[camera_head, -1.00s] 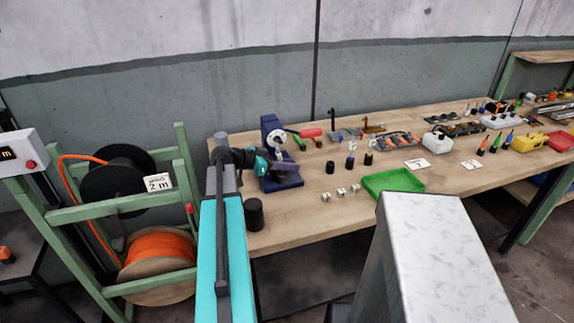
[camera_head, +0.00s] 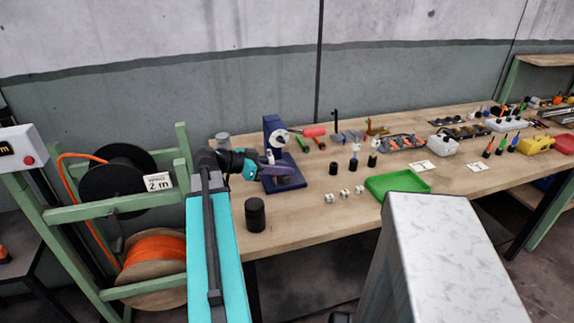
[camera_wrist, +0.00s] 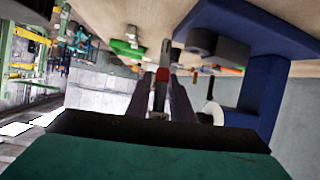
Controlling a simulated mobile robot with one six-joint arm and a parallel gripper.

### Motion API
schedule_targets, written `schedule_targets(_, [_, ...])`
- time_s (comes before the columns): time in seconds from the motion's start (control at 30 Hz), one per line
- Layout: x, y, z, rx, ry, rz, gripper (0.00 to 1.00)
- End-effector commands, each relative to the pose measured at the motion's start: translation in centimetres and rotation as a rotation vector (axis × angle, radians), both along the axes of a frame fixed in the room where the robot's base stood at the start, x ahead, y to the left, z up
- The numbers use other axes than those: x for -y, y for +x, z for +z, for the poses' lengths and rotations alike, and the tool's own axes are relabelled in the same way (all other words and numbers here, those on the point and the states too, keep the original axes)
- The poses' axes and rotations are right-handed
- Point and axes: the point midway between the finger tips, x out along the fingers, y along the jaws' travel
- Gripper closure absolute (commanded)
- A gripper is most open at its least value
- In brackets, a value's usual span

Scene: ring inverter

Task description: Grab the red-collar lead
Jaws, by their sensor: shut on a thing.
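In the wrist view a lead with a red collar (camera_wrist: 162,75) and a pale grey tip stands between the two dark fingers of my gripper (camera_wrist: 161,92). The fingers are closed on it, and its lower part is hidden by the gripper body. In the head view my gripper (camera_head: 272,167) is at the front of the blue bench press (camera_head: 285,183), and the lead cannot be made out there.
The blue press also fills the upper right of the wrist view (camera_wrist: 268,85). A black cylinder (camera_head: 255,214) stands near the table's front edge. Several small white blocks (camera_head: 345,193) and a green tray (camera_head: 399,184) lie to the right. A cable reel rack (camera_head: 100,212) stands left.

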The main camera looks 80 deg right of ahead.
Motion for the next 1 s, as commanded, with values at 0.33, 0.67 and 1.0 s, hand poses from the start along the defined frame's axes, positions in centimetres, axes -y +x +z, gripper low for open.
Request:
schedule_targets(0.33, [-5.5,1.3,0.4,0.001,-0.001,0.001,1.00])
schedule_targets(0.67, [-7.5,2.1,0.7,-0.001,0.001,-0.003,1.00])
schedule_targets(1.0, [-7.5,2.2,0.8,-0.001,0.003,-0.007,1.00])
